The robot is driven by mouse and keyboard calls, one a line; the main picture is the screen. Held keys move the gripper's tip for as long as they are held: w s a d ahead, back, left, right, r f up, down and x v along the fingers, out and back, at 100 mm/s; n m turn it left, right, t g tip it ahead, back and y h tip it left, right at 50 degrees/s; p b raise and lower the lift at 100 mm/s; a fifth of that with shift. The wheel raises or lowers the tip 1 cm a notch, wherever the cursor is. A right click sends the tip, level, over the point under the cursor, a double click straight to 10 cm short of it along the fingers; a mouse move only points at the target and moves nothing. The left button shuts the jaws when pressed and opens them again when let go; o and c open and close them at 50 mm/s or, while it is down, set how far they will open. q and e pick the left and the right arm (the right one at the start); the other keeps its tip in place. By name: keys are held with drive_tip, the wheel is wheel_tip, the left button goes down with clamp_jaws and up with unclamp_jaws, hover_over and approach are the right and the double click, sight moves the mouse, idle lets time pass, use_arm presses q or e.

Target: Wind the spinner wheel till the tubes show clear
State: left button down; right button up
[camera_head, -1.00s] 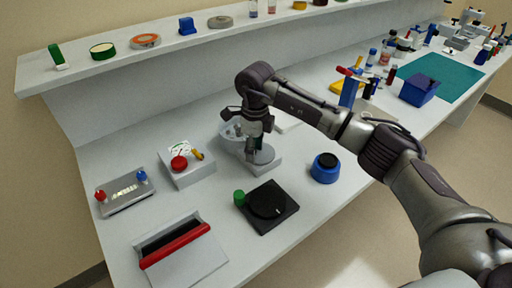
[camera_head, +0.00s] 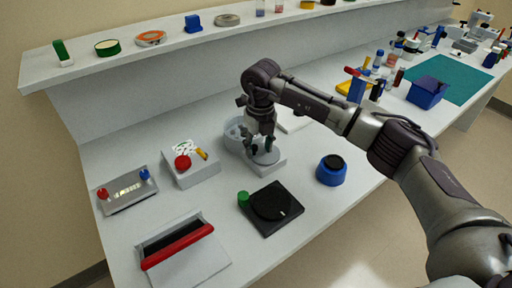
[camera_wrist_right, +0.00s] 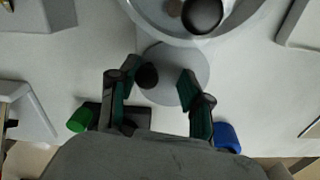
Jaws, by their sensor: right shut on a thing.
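The spinner is a grey machine (camera_head: 279,165) in the middle of the bench. It has a round bowl (camera_wrist_right: 240,27) and a flat grey disc wheel (camera_wrist_right: 178,62) beside it. A black knob (camera_wrist_right: 147,76) stands on the wheel's left side in the right wrist view. In the bowl are a black dome (camera_wrist_right: 203,14) and a small brownish spot; I cannot make out the tubes' contents. My left gripper is not in view.
Near the spinner are a dial box (camera_head: 192,172), a black plate with a dark disc (camera_head: 284,222) and green knob, and a blue round pot (camera_head: 331,176). A red-handled box (camera_head: 183,262) and a grey panel (camera_head: 127,207) stand left. A shelf (camera_head: 122,66) runs behind.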

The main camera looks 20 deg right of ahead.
drive_tip(key=shift+o, duration=0.3)
drive_tip(key=m, duration=0.1)
drive_tip(key=d+m, duration=0.1)
drive_tip(key=m, duration=0.1)
drive_tip(key=f+m, duration=0.1)
drive_tip(key=m, duration=0.1)
drive_tip(key=shift+d, duration=0.4)
drive_tip(key=o, duration=0.7)
drive_tip(key=shift+h, duration=0.3)
drive_tip(key=o, duration=0.5)
drive_tip(key=shift+s+d, duration=0.15)
drive_tip(key=shift+d, duration=0.15)
drive_tip(key=o, duration=0.4)
drive_tip(key=shift+d, duration=0.15)
drive_tip(key=shift+a+r, duration=0.25)
drive_tip(key=shift+r, duration=0.4)
wheel_tip(320, 180, up, 11)
drive_tip(key=shift+d, duration=0.1)
